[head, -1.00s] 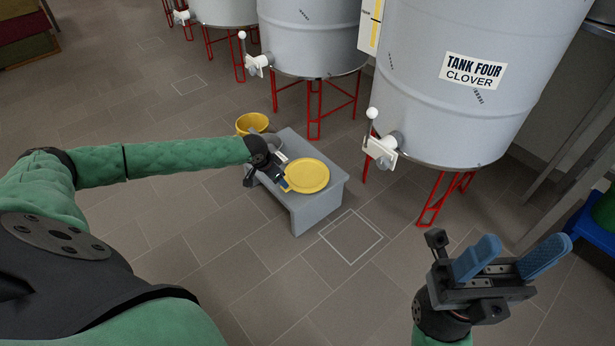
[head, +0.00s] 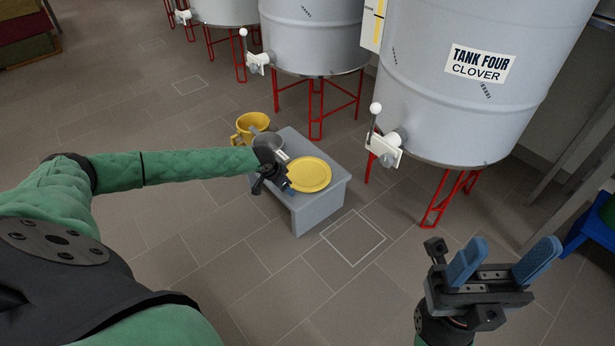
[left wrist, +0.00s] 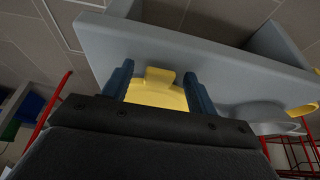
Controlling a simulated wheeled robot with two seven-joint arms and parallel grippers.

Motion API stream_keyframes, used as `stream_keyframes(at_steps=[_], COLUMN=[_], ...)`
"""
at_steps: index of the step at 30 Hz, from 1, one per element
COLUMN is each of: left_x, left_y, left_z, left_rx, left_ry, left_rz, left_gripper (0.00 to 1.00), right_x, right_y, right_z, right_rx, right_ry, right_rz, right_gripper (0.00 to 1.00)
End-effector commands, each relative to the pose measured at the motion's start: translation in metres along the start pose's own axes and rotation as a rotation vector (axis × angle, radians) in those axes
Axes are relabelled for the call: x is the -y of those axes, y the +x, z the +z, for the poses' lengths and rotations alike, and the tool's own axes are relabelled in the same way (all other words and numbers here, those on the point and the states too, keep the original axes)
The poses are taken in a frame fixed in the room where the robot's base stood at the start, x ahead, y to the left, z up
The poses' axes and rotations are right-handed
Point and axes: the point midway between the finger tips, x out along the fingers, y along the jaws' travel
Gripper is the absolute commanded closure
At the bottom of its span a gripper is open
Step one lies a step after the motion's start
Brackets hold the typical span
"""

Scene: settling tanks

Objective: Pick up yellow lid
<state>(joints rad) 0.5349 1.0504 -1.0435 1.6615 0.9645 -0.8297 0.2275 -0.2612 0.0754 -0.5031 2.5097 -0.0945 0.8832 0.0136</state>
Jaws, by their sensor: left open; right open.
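The yellow lid (head: 309,175) lies flat on top of a small grey bench (head: 316,211) in the head view. In the left wrist view the yellow lid (left wrist: 157,92) shows between my two blue fingers, with a tab on its edge. My left gripper (head: 284,186) is at the lid's left edge, partly hidden by its own wrist in the head view. In the left wrist view my left gripper (left wrist: 158,88) is open, its fingers on either side of the tab; contact cannot be told. My right gripper (head: 505,262) is open and empty, over the floor at the right.
A yellow bucket (head: 252,124) stands behind the bench. A grey round thing (head: 268,141), partly hidden, is by my left wrist. Tank four (head: 470,90) with a white valve (head: 385,150) stands on red legs behind. The floor around the marked square (head: 353,237) is clear.

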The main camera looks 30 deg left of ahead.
Motion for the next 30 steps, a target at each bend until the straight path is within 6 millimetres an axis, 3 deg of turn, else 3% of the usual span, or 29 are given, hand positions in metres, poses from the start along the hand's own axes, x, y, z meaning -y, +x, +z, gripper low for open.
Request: stream_keyframes(at_steps=[2,9,20,27,30], left_x=[0.000,0.000,0.000,0.001,-0.025], left_y=[0.000,0.000,-0.007,-0.047,-0.052], left_z=[0.000,0.000,-0.003,-0.019,-0.031], left_rx=[0.000,0.000,0.000,-0.001,-0.002], left_ry=[0.000,0.000,0.000,0.001,0.003], left_rz=[0.000,0.000,0.000,-0.001,0.004], left_gripper=[0.44,0.90,0.90,0.90,0.90], right_x=[0.000,0.000,-0.001,-0.004,-0.006], right_y=[0.000,0.000,0.005,0.028,0.035], right_z=[0.000,0.000,-0.001,-0.004,-0.005], right_rx=[0.000,0.000,-0.005,-0.023,-0.035], right_ry=[0.000,0.001,0.003,0.015,0.019], right_rz=[0.000,0.001,0.000,0.020,0.031], right_gripper=[0.41,0.41,0.41,0.41,0.41])
